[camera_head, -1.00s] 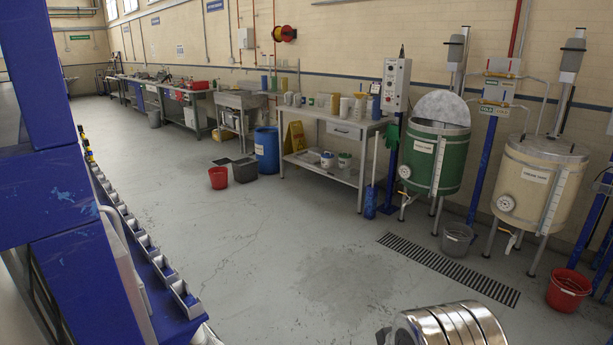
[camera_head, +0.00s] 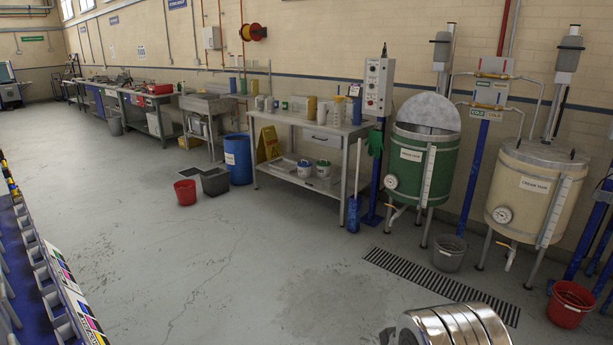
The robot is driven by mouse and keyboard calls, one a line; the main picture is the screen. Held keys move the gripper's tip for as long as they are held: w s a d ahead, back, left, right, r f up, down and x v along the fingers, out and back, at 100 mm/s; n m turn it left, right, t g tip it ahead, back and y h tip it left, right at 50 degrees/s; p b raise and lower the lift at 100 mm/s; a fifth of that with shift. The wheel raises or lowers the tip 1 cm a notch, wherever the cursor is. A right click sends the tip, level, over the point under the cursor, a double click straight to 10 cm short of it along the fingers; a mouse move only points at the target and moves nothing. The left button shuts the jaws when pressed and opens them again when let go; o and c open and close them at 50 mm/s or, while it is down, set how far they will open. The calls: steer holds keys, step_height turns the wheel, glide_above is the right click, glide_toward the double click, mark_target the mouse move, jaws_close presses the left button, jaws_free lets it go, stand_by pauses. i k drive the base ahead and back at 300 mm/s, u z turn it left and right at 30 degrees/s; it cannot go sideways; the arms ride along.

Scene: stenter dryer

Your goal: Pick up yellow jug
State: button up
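A small yellow jug-like vessel (camera_head: 311,106) stands among several containers on the steel work table (camera_head: 290,117) by the far wall. It is small in the picture, and its handle cannot be made out. A taller beige or white jug (camera_head: 336,110) stands just right of it. My gripper is not in view. A shiny metal ringed part at the bottom right looks like part of my own arm, well away from the table.
Open grey floor lies before the table. A green tank (camera_head: 410,175), cream tank (camera_head: 522,185) and floor drain (camera_head: 440,287) lie to the right.

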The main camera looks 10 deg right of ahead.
mark_target(312, 106)
steer(key=z, duration=0.3)
steer(key=i, duration=1.8)
steer(key=z, duration=0.6)
steer(key=i, duration=2.05)
steer(key=z, duration=0.2)
